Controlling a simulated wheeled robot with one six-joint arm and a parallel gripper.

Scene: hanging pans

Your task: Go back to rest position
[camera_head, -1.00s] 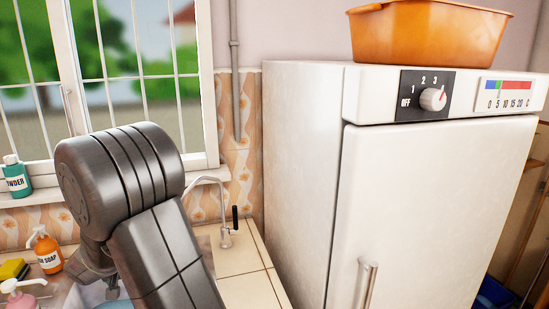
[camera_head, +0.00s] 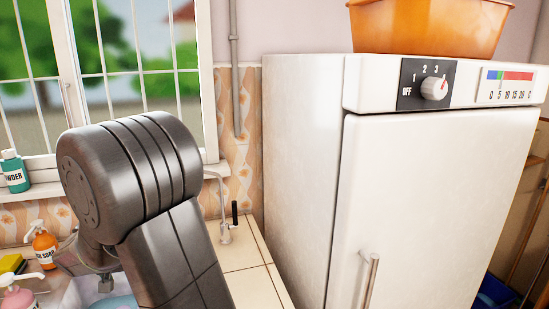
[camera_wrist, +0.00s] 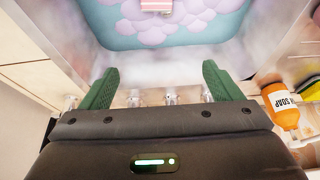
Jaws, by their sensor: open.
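My gripper (camera_wrist: 158,88) shows in the wrist view with its two green fingers spread wide apart. Nothing is between the fingers. Beyond them is a sink basin (camera_wrist: 90,52) holding blue water with pale lilac foam (camera_wrist: 190,28). A small pink and white striped thing shows at the top edge, only partly in view. In the head view my arm fills the lower left, and the fingers are hidden behind it.
An orange soap bottle (camera_head: 44,245) and a yellow sponge (camera_head: 12,264) stand left of my arm. A faucet (camera_head: 224,232) stands on the tiled counter (camera_head: 245,258). A white fridge (camera_head: 430,200) with an orange tub (camera_head: 425,28) on top is at right.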

